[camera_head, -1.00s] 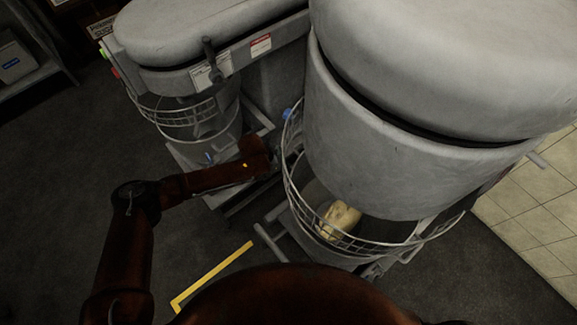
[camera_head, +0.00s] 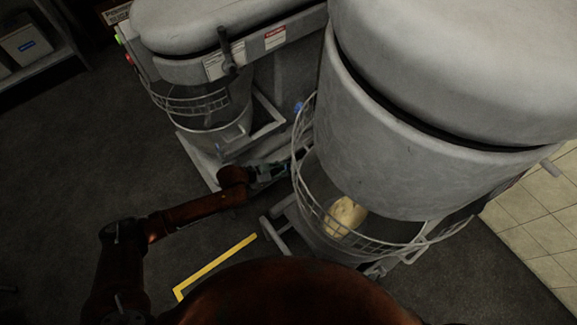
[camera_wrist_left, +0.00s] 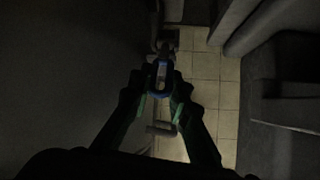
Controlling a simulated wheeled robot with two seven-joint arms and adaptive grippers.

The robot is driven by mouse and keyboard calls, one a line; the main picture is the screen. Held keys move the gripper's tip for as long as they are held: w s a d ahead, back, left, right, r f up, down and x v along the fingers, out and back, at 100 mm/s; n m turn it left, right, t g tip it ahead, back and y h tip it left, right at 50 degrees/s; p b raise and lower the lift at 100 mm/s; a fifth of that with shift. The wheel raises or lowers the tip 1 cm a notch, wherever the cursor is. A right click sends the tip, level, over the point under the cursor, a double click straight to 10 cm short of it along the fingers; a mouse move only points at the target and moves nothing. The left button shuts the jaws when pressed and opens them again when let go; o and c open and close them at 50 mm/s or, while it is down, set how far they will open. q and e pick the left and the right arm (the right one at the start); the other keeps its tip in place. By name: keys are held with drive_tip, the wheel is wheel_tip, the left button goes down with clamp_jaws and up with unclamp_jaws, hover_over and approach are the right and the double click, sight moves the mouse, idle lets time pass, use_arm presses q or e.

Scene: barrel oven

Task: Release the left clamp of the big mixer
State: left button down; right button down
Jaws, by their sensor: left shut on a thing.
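The big mixer (camera_head: 395,135) is the large grey machine at the right of the head view, with a wire guard (camera_head: 335,228) around its bowl. My left gripper (camera_head: 284,169) is at the bowl's left side, below the guard's rim. In the left wrist view, its two fingers (camera_wrist_left: 159,94) are shut on the blue loop-shaped handle of the left clamp (camera_wrist_left: 160,70). In the head view, the clamp is too small and covered to make out. My right gripper is not in view.
Pale dough (camera_head: 345,216) lies in the big mixer's bowl. A smaller mixer (camera_head: 215,55) stands to the left, its base close to my left forearm. A yellow floor marking (camera_head: 215,266) is in front. Dark floor at the left is free.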

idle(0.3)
use_arm(q)
drive_tip(key=c, duration=2.1)
unclamp_jaws()
drive_tip(key=v, duration=1.2)
drive_tip(key=shift+f, duration=0.1)
